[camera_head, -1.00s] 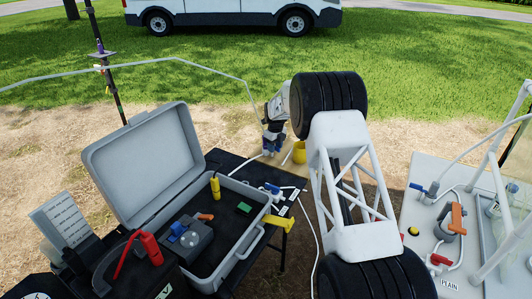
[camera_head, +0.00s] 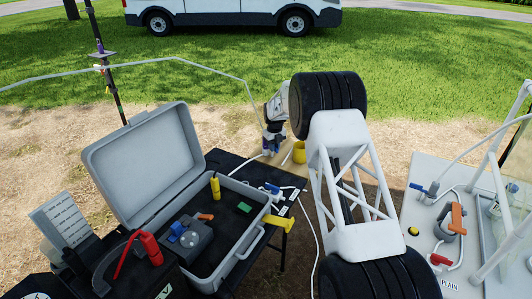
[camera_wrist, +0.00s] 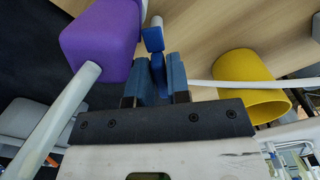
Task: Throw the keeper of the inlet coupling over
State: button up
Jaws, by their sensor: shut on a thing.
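In the wrist view my gripper (camera_wrist: 158,75) has its two blue-padded fingers closed on the blue keeper (camera_wrist: 153,38), a narrow lever whose far end shows beyond the fingertips. The inlet coupling appears as a purple block (camera_wrist: 100,38) just left of the fingers, with a pale tube (camera_wrist: 50,125) running off it to the lower left. In the head view my gripper (camera_head: 273,143) is small and far off at the wooden board, and the coupling there is too small to make out clearly.
A yellow cup (camera_wrist: 250,85) stands close to the right of my gripper, with a white tube (camera_wrist: 225,84) by it. In the head view an open grey case (camera_head: 238,262) lies on the black table (camera_head: 225,165). A white bench (camera_head: 420,212) stands at the right.

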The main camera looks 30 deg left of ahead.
dwell(0.4)
jog(key=shift+s+m, duration=0.1)
jog(key=shift+m, duration=0.7)
jog(key=o, duration=0.8)
jog(key=shift+c, duration=0.2)
jog(key=shift+r, duration=0.1)
jog(key=shift+r, duration=3.8)
